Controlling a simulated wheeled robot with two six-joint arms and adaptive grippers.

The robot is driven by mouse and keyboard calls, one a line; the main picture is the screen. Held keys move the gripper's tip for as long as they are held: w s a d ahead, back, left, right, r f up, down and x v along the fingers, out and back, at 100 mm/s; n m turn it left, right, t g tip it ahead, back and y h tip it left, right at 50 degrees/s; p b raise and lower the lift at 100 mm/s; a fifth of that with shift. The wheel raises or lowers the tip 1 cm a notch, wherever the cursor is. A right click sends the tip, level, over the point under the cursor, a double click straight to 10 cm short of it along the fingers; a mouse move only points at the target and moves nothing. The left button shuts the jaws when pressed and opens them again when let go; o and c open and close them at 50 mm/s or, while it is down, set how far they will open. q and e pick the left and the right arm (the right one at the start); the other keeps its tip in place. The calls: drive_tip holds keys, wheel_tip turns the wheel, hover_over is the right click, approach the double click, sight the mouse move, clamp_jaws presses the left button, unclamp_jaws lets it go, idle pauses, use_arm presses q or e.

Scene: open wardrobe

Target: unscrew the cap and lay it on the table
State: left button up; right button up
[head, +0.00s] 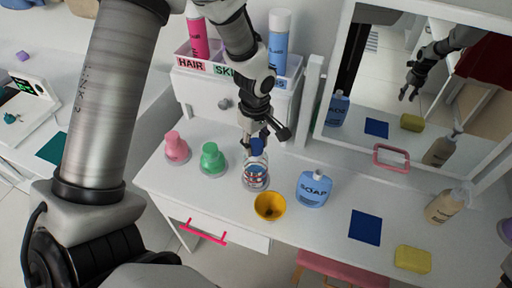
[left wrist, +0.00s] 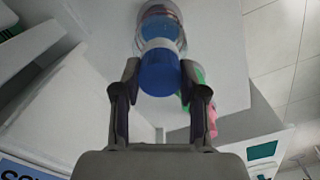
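A clear bottle (head: 256,178) with red and blue bands stands upright on the white table. Its blue cap (head: 257,147) is in line with the bottle top; I cannot tell how tightly it sits. My left gripper (head: 258,135) comes down from above, with its fingertips at the cap. In the left wrist view the blue cap (left wrist: 159,73) fills the space between the two fingers (left wrist: 160,85), which look closed on its sides. The bottle body (left wrist: 160,30) shows behind the cap. My right gripper is not directly in view.
Pink (head: 176,147) and green (head: 212,159) bottles stand left of the clear bottle. A yellow bowl (head: 269,206) and a blue soap bottle (head: 313,189) stand close in front and right. A dark blue square (head: 364,226) and yellow sponge (head: 413,259) lie farther right. A mirror (head: 467,17) reflects an arm.

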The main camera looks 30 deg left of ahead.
use_arm(q)
drive_tip(key=shift+f+n+b, duration=0.15)
drive_tip(key=shift+n+b, duration=0.5)
drive_tip(key=shift+n, duration=0.35)
drive_tip(key=n+b, duration=0.2)
drive_tip(key=n, duration=0.3)
drive_tip(key=shift+n, duration=0.4)
drive_tip(key=n+b, duration=0.3)
drive_tip(key=n, duration=0.3)
drive_tip(key=shift+n, duration=0.4)
drive_tip(key=n, duration=0.2)
drive_tip(key=shift+r+n, duration=0.2)
drive_tip(key=shift+n, duration=0.2)
drive_tip(key=o, duration=1.2)
drive_tip(key=shift+c, duration=0.4)
